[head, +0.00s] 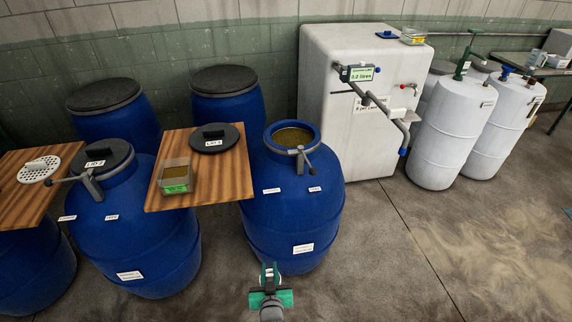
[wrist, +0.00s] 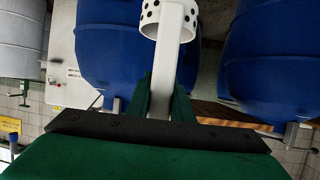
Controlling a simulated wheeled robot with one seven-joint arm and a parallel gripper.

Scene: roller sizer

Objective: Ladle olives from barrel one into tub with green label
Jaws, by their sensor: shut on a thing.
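An open blue barrel (head: 330,205) stands in the middle of the head view, full of olives (head: 291,137); the writing on its labels is too small to read. A small clear tub with a green label (head: 176,186) sits on the wooden board left of it. My gripper (head: 269,272) is low in front of the open barrel, outside it. In the wrist view my gripper (wrist: 167,100) is shut on the handle of a white ladle (wrist: 173,70). The ladle's perforated cup is partly cut off at the top edge. The ladle is hard to make out in the head view.
A dark lid (head: 214,137) lies on the wooden board (head: 232,182). A lidded barrel (head: 135,235) stands left. A white machine (head: 340,120) and white drums (head: 450,125) stand right. The floor at front right is clear.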

